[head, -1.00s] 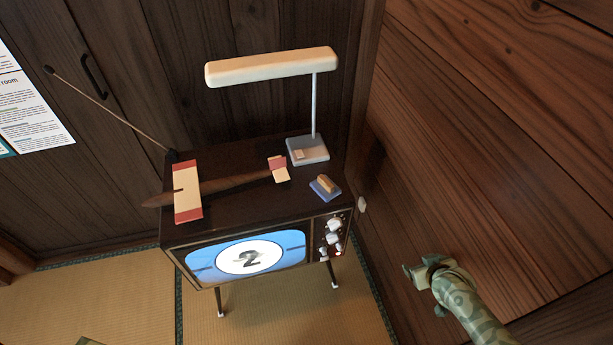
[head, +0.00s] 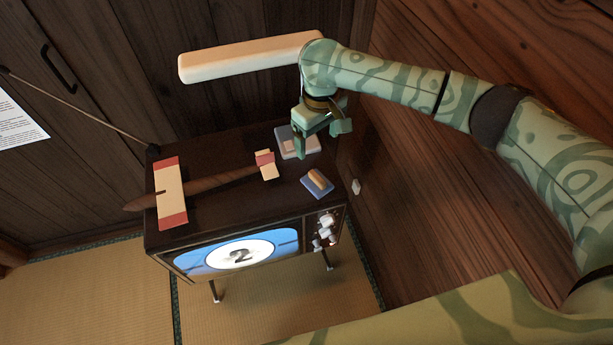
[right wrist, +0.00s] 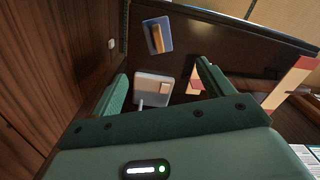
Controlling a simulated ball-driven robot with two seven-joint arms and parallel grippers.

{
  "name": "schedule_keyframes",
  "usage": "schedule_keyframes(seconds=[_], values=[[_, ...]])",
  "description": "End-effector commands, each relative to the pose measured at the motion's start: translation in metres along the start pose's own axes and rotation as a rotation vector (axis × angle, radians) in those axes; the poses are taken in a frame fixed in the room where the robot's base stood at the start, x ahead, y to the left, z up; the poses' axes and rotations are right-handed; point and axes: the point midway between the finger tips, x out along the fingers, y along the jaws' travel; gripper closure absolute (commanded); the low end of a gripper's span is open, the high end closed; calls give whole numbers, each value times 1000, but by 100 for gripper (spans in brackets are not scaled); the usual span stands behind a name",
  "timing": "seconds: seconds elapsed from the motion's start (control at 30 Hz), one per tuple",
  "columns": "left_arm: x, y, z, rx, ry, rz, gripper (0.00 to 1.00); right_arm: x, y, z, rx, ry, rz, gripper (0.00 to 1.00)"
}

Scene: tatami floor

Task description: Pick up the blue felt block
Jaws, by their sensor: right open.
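The blue felt block (head: 317,183), blue with a tan wooden top, lies on the right part of the dark television cabinet's top, near its front edge. It also shows whole at the top of the right wrist view (right wrist: 157,36). My right gripper (head: 320,140) is open and empty above the cabinet, pointing down. In the head view it appears just above the block, over the lamp's base. In the right wrist view the block lies beyond the two spread fingertips, touching neither. My left gripper is not in view.
The desk lamp's base (head: 284,142) stands behind the block; its long cream head (head: 235,60) is beside my right arm. A wooden toy plane (head: 215,186) with a cream and red wing lies left on the cabinet (head: 235,215). A plank wall (head: 420,190) is close on the right.

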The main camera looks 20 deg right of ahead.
Motion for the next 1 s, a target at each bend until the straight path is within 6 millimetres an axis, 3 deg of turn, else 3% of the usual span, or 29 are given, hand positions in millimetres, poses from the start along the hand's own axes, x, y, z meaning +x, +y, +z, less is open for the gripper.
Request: schedule_keyframes(seconds=[0.4,0.77,1.0], values=[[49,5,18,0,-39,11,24,94,2,0,24,-6,2,20],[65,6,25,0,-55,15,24,123,2,-2,24,-1,4,20],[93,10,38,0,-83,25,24,164,3,-3,23,-5,2,20]])
